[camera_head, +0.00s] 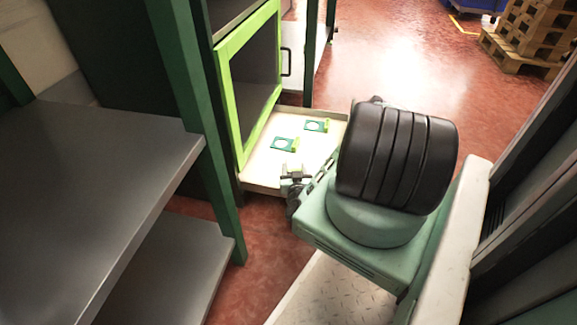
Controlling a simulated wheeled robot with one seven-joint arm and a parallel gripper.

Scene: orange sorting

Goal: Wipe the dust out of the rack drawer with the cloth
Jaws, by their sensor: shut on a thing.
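The rack drawer (262,183) is a shallow cream tray, pulled out below the lime-green framed opening of the rack. My gripper (293,171) is at the drawer's near edge, beside the nearer piece. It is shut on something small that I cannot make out. I cannot pick out the cloth or any dust. My arm covers the drawer's right part.
A grey shelf (95,185) with dark green posts stands at the left, close to the drawer. A lime-green frame (236,95) rises above the drawer's left side. Wooden pallets (525,35) stand far back right. The red floor behind the drawer is clear.

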